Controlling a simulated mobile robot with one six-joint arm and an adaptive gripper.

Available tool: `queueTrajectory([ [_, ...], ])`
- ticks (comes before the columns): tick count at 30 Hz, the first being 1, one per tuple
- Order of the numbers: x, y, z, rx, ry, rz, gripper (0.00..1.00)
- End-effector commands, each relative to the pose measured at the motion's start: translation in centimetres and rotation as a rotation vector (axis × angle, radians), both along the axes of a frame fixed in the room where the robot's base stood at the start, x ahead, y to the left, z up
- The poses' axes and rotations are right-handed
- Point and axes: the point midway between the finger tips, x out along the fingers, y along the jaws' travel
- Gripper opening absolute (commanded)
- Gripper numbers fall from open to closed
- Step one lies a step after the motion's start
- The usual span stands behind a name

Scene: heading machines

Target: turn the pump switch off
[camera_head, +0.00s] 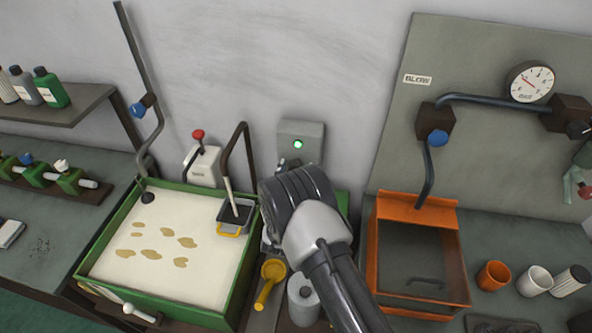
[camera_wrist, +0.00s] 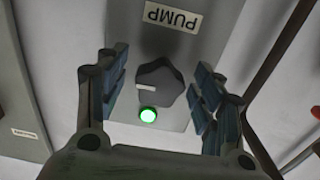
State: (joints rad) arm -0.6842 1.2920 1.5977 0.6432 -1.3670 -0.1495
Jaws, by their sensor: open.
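The pump switch is a dark rotary knob (camera_wrist: 162,84) with a white pointer mark on a grey box (camera_wrist: 215,28) labelled PUMP, which appears upside down in the wrist view. The pointer mark lies on the knob's left side there. A green lamp (camera_wrist: 148,115) beside the knob is lit. My gripper (camera_wrist: 160,70) is open, with one finger on each side of the knob and a visible gap at both.
A green-framed tank (camera_head: 170,300) of pale liquid stands left of my arm, with a black pipe (camera_head: 249,160) beside the box. An orange tank (camera_head: 430,208) stands to the right. A yellow scoop (camera_head: 268,280) and a grey canister (camera_head: 303,300) are close below my arm.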

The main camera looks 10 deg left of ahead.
Motion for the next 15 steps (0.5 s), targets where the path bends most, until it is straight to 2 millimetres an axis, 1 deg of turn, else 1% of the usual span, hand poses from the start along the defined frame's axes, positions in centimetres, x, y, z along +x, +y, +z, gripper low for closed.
queueTrajectory([
  [4,0.71,0.07,0.05,-0.001,-0.001,0.001,0.62],
  [11,0.76,0.08,0.05,-0.001,-0.001,0.001,0.62],
  [15,0.75,0.07,0.05,-0.001,-0.001,0.001,0.54],
])
